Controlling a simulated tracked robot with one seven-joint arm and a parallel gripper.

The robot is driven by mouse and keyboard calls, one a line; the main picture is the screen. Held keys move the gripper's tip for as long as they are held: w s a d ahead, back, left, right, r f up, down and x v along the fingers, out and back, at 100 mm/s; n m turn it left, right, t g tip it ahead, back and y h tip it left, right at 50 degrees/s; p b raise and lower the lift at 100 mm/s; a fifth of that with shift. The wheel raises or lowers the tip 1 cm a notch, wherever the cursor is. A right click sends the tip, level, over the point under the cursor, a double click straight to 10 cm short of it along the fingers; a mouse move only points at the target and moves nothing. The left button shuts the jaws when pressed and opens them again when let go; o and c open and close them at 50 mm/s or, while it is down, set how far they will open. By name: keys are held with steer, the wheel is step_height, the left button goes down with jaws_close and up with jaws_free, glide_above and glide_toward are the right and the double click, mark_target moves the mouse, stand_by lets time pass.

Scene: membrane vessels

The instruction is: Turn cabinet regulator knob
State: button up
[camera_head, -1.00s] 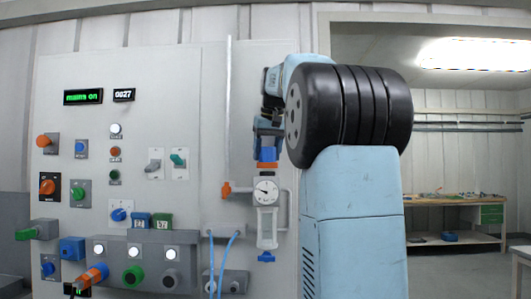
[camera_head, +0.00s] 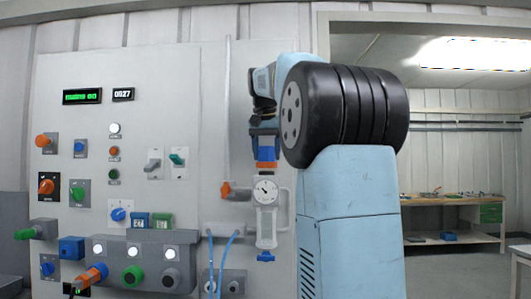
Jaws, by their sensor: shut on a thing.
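The regulator is mounted on the grey cabinet panel (camera_head: 215,110), right of its middle. It has a blue knob (camera_head: 267,154) on top with an orange ring below it. A round white gauge (camera_head: 265,190) sits under the knob, its dark needle pointing up and to the left. A clear bowl (camera_head: 267,228) with a blue drain tip hangs below. My gripper (camera_head: 265,140) is above the knob, pointing down and shut on it. The fingertips are small here and partly merge with the blue knob.
Several knobs, switches and lamps cover the panel's left side, with a grey button box (camera_head: 140,262) low down. An orange valve handle (camera_head: 226,190) is just left of the gauge. Blue hoses (camera_head: 224,262) hang below it. A workbench (camera_head: 452,210) stands in the far room.

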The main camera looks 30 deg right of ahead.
steer(key=m+g, duration=0.1)
steer(key=m, duration=0.2)
steer(key=m+g+h, duration=0.1)
steer(key=m, duration=0.2)
steer(key=shift+a+h, duration=0.15)
steer(key=shift+h, duration=0.15)
steer(key=shift+m, duration=0.3)
steer(key=o, duration=0.8)
steer(key=shift+w+a, duration=0.1)
steer(key=shift+c, duration=0.2)
steer(key=shift+o, duration=1)
steer(key=shift+r, duration=0.65)
steer(key=v, duration=0.6)
steer(key=shift+a+r, duration=0.25)
steer(key=shift+a, duration=0.1)
